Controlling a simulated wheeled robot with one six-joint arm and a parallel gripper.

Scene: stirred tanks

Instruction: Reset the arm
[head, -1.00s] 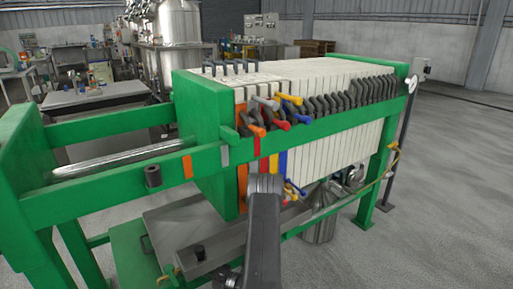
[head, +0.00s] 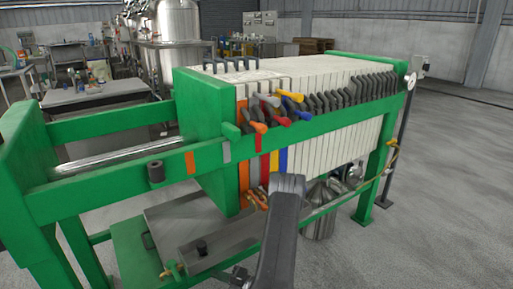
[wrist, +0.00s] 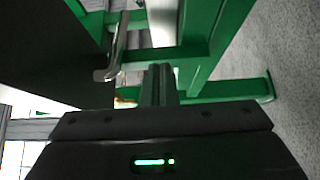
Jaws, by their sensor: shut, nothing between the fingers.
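My gripper (wrist: 160,84) shows in the wrist view, with its two dark fingers together and nothing between them. It points toward green beams and the floor, and I cannot tell how far it is from them. The gripper itself cannot be made out there.
The press holds pale plates (head: 325,140) with dark handles and several colored ones, including a yellow handle (head: 291,96). A metal rod (wrist: 116,48) is near green beams (wrist: 218,45) in the wrist view. Open floor (head: 430,190) lies to the right.

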